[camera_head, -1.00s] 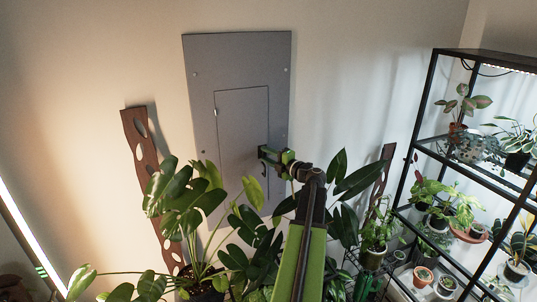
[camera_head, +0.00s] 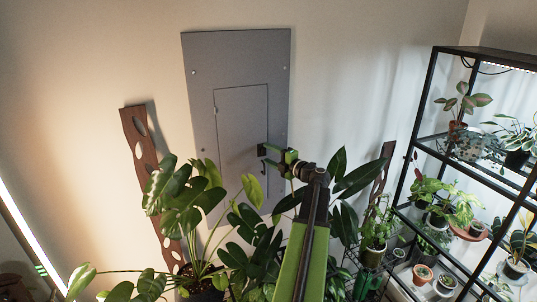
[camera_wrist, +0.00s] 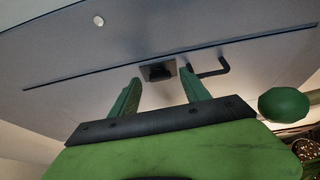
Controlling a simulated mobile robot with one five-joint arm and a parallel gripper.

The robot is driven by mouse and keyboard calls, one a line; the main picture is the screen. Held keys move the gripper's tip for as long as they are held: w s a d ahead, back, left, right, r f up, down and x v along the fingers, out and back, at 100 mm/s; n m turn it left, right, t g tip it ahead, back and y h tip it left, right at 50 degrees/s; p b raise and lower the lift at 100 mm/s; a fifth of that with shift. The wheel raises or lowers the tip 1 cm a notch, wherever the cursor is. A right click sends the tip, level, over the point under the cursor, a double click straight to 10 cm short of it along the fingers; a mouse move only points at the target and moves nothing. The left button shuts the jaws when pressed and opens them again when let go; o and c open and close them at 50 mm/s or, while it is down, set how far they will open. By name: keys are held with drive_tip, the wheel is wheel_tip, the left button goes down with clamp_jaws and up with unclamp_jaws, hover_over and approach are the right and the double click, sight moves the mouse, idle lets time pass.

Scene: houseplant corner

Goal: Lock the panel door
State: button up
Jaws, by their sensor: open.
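The grey panel door (camera_head: 235,118) is set in a larger grey panel on the wall and looks flush, its thin outline visible. In the wrist view the door (camera_wrist: 90,62) fills the upper part, with a long dark seam across it. A small black latch (camera_wrist: 157,72) on a square plate stands out near this seam. A thin dark bent handle (camera_wrist: 222,66) is just right of it. My gripper (camera_wrist: 160,88) is open and empty, its green fingers on either side below the latch, apparently not touching it. In the head view my gripper (camera_head: 270,156) is at the door's right edge.
A large leafy plant (camera_head: 180,190) stands in front of the panel's lower part, with leaves around my arm. A black shelf rack (camera_head: 425,120) with potted plants is on the right. A perforated brown board (camera_head: 150,160) leans left of the panel.

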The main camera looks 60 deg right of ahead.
drive_tip(key=v, duration=1.6)
